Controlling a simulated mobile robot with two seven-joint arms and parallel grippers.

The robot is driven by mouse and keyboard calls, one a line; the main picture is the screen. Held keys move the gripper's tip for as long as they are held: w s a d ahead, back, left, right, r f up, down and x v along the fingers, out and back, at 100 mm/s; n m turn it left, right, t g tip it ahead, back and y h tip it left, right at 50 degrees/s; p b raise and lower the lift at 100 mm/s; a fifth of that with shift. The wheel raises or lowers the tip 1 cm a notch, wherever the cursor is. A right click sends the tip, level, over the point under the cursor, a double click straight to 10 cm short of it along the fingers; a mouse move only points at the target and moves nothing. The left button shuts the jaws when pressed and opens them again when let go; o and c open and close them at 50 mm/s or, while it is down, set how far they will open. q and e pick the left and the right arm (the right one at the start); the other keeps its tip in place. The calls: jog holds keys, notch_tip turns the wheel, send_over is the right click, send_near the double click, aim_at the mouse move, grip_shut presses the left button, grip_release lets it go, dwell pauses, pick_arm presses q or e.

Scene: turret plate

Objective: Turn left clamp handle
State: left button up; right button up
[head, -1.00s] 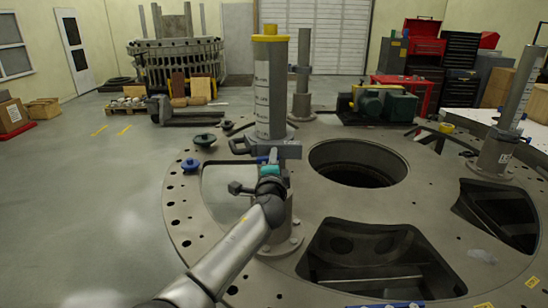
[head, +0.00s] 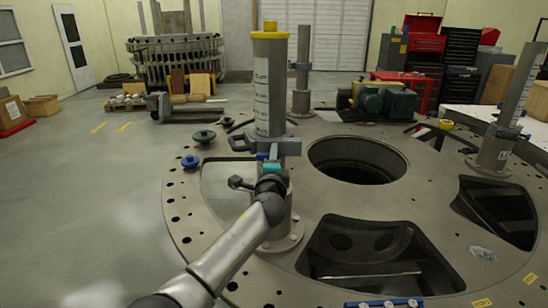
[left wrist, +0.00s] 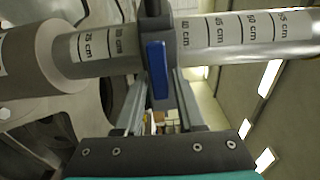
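The left clamp (head: 283,147) is a dark grey collar around the upright post with a grey cylinder and yellow cap. Its blue handle (left wrist: 157,70) shows upright in the left wrist view, in front of the post's centimetre scale. My left gripper (head: 270,163) is at the clamp, its fingers pointing at it. In the left wrist view the two grey fingers (left wrist: 160,85) stand apart, one on each side of the handle's lower end. I see no clear contact with the handle. In the head view the wrist partly hides the handle. My right gripper is out of view.
The round turret plate (head: 330,202) has a central hole (head: 357,160) and large cut-outs. Another post (head: 505,120) with a clamp stands at the right, and one (head: 302,75) at the back. Dark disc knobs (head: 204,136) lie on the plate's left rim. The floor at left is clear.

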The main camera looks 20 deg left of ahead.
pick_arm(q)
jog(key=shift+o, duration=0.8)
jog(key=v, duration=1.5)
jog(key=shift+s, duration=0.15)
